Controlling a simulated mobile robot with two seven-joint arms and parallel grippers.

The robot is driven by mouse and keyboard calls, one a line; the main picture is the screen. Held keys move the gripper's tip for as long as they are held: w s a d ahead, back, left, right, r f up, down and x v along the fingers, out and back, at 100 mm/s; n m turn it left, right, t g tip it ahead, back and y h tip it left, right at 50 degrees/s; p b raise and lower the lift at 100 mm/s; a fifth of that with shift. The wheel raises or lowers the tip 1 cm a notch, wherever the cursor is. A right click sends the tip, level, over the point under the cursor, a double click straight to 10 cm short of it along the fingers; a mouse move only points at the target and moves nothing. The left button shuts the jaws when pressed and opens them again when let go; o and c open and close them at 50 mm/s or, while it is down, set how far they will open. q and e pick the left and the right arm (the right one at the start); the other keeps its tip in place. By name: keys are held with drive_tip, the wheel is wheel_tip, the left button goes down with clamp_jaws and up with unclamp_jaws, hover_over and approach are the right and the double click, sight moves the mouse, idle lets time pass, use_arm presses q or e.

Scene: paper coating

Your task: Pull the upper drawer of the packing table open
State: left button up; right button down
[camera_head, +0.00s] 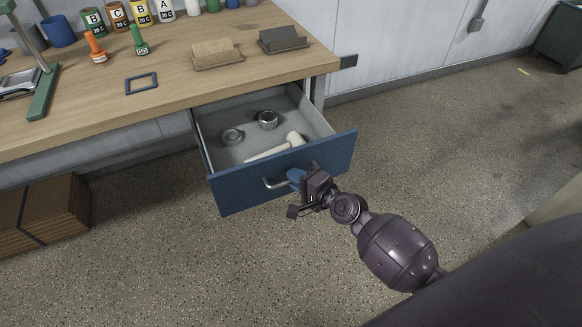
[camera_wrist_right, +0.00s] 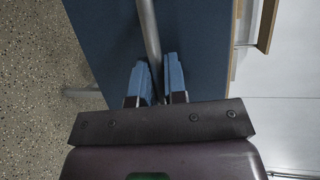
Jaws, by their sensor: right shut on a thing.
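The upper drawer (camera_head: 235,192) of the packing table (camera_head: 215,75) has a blue front and stands pulled well out from under the wooden top. Its bar handle (camera_head: 272,184) runs along the front. My right gripper (camera_head: 296,177) is at the handle's right part, with its blue fingers shut on it. In the right wrist view the handle (camera_wrist_right: 150,35) runs between the two fingertips (camera_wrist_right: 155,75), in front of the blue drawer front (camera_wrist_right: 205,45). Part of the handle is hidden by the gripper in the head view. My left gripper is not in view.
Inside the drawer lie a pale-headed mallet (camera_head: 290,142) and two round metal pieces (camera_head: 267,120), (camera_head: 232,136). Cardboard (camera_head: 45,212) is stacked at left. The floor before the drawer is clear.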

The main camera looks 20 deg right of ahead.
drive_tip(key=s, duration=0.2)
drive_tip(key=shift+s, duration=0.3)
drive_tip(key=c, duration=1.2)
unclamp_jaws()
drive_tip(key=shift+s, duration=0.1)
drive_tip(key=v, duration=1)
drive_tip(key=shift+s, duration=0.3)
